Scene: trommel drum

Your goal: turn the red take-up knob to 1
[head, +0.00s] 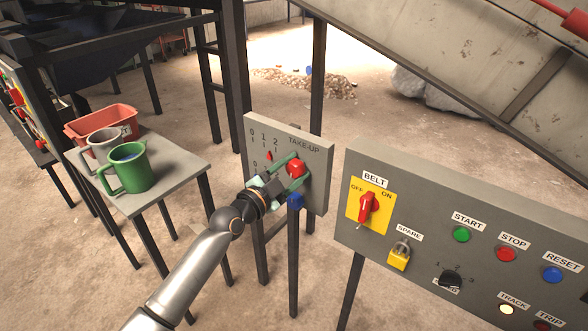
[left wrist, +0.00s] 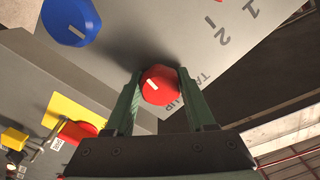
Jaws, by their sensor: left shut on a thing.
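The TAKE-UP panel (head: 318,150) is an upright grey plate with a 0, 1, 2 scale. Its red knob (head: 297,168) sits between the green fingers of my left gripper (head: 289,172). In the left wrist view, the fingers flank the red knob (left wrist: 162,86) on both sides, and a white line shows on its face. A small red pointer (head: 269,155) is below the upper scale, around 1 to 2; its exact reading is too small to tell. The lower scale is partly hidden by my gripper. My right gripper is not in view.
A blue knob (head: 295,201) is just below the red one. The BELT panel (head: 400,172) with a red switch, yellow padlock and several buttons stands close on the right. A small table (head: 178,160) with a green mug (head: 131,168) is at the left.

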